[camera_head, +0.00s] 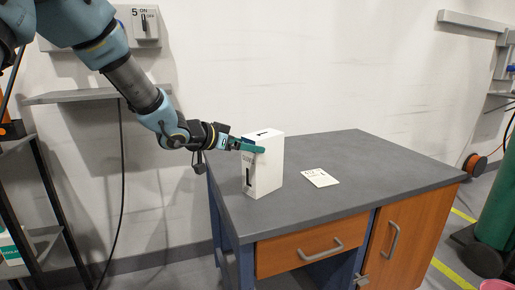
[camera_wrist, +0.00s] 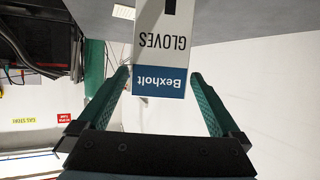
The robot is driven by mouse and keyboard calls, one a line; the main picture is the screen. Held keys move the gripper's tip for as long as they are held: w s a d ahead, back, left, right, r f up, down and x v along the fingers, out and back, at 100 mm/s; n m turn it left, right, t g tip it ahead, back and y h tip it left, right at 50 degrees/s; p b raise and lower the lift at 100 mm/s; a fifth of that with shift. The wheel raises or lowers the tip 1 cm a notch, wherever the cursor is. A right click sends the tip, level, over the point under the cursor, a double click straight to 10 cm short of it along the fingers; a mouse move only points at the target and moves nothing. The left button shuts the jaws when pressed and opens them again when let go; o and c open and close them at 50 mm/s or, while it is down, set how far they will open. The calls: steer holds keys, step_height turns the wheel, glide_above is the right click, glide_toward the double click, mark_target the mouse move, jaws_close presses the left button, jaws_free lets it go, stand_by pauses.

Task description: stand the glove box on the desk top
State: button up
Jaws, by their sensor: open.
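The glove box (camera_head: 265,175) is a white upright carton standing on the grey desk top (camera_head: 330,204) near its left end. In the wrist view the glove box (camera_wrist: 162,42) shows a "GLOVES" label and a blue "Bexholt" band, and appears upside down. My gripper (camera_head: 254,147) is at the upper part of the box. In the wrist view my gripper (camera_wrist: 160,77) is open, with one green finger on each side of the box's end. Gaps show between the fingers and the box sides.
A small white card (camera_head: 320,177) lies on the desk right of the box. The desk's right half is clear. A wall shelf (camera_head: 85,96) is behind my arm, a dark rack (camera_head: 35,190) stands at left, and a green cylinder (camera_head: 497,210) is at right.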

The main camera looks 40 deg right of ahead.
steer(key=v, duration=0.4)
steer(key=shift+a+r, duration=0.15)
steer(key=shift+a, duration=0.25)
steer(key=w+a+f+n+t+y, duration=0.2)
steer(key=w+a+n+y, duration=0.15)
steer(key=a, duration=0.65)
steer(key=w+a+f+n+t+y, duration=0.2)
steer(key=w+a+n+y, duration=0.15)
steer(key=a, duration=0.55)
steer(key=w+a+f+n+t+y, duration=0.25)
steer(key=w+a, duration=0.25)
steer(key=a, duration=0.5)
steer(key=s+a+f+n+g+y, duration=0.2)
steer(key=s+a+n, duration=0.1)
steer(key=s+a, duration=0.4)
steer(key=s+a+f+n+g+y, duration=0.2)
steer(key=s+a, duration=0.5)
steer(key=a, duration=0.4)
steer(key=shift+s+f+n+g, duration=0.25)
steer(key=shift+n+g, duration=0.3)
steer(key=shift+n, duration=0.5)
steer(key=shift+a+r, duration=0.1)
steer(key=shift+a, duration=0.05)
